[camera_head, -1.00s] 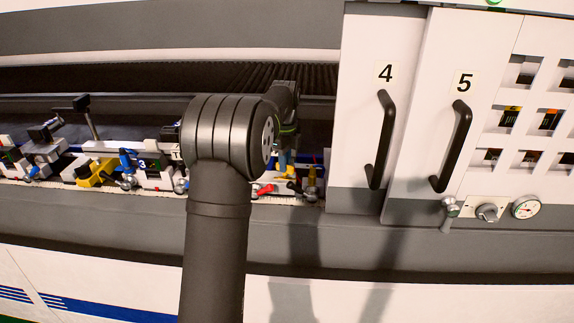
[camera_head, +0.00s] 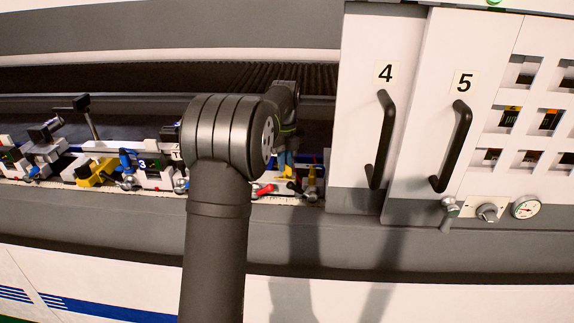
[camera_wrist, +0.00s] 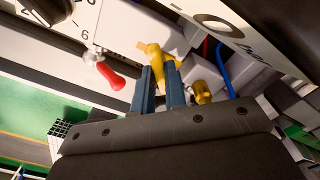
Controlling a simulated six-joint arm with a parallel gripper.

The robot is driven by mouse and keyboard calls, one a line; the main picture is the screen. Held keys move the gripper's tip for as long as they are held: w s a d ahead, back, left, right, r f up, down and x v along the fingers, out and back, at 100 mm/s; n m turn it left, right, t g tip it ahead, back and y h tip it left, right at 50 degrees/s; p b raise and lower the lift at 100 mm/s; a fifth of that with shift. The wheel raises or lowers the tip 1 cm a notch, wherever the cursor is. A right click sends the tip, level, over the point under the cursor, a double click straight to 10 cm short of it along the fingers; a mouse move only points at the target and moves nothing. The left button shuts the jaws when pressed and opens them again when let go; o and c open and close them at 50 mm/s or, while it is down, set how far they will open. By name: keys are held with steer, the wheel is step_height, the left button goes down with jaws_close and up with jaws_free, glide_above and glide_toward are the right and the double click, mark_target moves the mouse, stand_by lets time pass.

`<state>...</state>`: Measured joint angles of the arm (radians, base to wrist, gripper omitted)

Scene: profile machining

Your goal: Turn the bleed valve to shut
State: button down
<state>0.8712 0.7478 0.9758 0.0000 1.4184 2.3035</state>
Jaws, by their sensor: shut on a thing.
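In the wrist view, a yellow valve handle (camera_wrist: 154,52) stands between the tips of my two blue fingers. My gripper (camera_wrist: 160,72) is shut on it. The fingertips hide part of the handle and its stem. I take this handle to be the bleed valve; a white plate (camera_wrist: 219,24) with partly cut-off lettering lies beside it. In the head view my gripper (camera_head: 286,160) is small, behind my arm, with a bit of yellow at its fingertips. The handle's exact angle is too small to tell there.
A red-handled lever (camera_wrist: 110,76) sits left of my fingers in the wrist view, and a brass fitting (camera_wrist: 202,92) close on their right. A blue hose (camera_wrist: 222,68) runs nearby. In the head view, doors 4 (camera_head: 375,100) and 5 (camera_head: 455,110) stand to the right.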

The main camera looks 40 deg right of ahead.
steer(key=m, duration=0.4)
steer(key=c, duration=1.3)
jaws_free()
steer(key=shift+r, duration=3.5)
steer(key=shift+f, duration=3.5)
steer(key=shift+r, duration=0.1)
